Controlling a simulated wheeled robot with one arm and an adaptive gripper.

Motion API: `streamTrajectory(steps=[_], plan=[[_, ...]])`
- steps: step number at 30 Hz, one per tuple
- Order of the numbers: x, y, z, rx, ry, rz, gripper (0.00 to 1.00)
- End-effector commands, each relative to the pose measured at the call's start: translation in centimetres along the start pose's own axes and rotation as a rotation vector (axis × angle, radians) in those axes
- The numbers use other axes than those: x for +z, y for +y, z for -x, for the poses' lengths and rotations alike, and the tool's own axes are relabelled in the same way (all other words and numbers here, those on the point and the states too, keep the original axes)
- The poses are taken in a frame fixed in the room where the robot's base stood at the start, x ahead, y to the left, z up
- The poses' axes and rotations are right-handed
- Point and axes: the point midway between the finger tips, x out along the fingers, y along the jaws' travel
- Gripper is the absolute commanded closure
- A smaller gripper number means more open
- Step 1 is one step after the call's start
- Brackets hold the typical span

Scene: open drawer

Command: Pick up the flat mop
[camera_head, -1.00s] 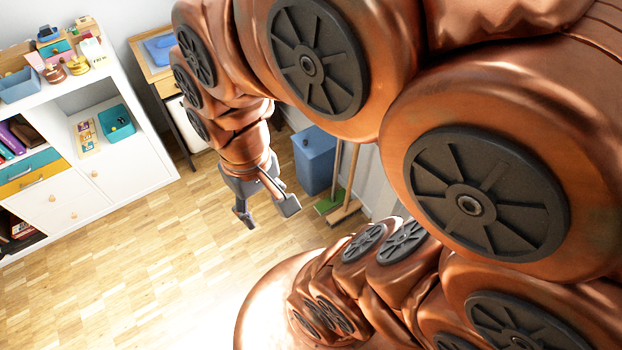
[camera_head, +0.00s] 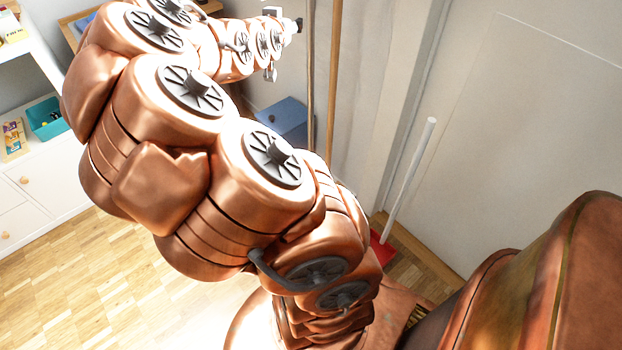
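A mop-like tool with a white pole (camera_head: 408,180) and a flat red head (camera_head: 381,248) stands at the wall right of centre. Its pole leans slightly against the pale wall, and its head is on the floor, partly hidden by my arm. My gripper (camera_head: 288,20) is small at the top, at the far end of my raised arm. It is left of the white pole and well apart from it. Its fingers are too small and unclear to tell whether they are open; nothing is visibly held.
A blue bin (camera_head: 285,117) is behind my arm. A white shelf with a teal box (camera_head: 47,118) is at left. Wooden floor (camera_head: 100,285) is clear at lower left.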

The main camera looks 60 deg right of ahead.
Motion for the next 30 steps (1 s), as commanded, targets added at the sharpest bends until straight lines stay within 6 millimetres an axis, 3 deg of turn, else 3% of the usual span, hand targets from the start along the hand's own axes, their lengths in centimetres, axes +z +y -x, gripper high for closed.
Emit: streamTrajectory(steps=[1,6,30], plan=[[1.1,1.0,-1.8,0.023,0.055,-0.002,0.46],[-0.1,3.0,-4.2,0.062,0.209,-0.011,0.46],[-1.7,3.9,-8.4,0.075,0.275,-0.012,0.46]])
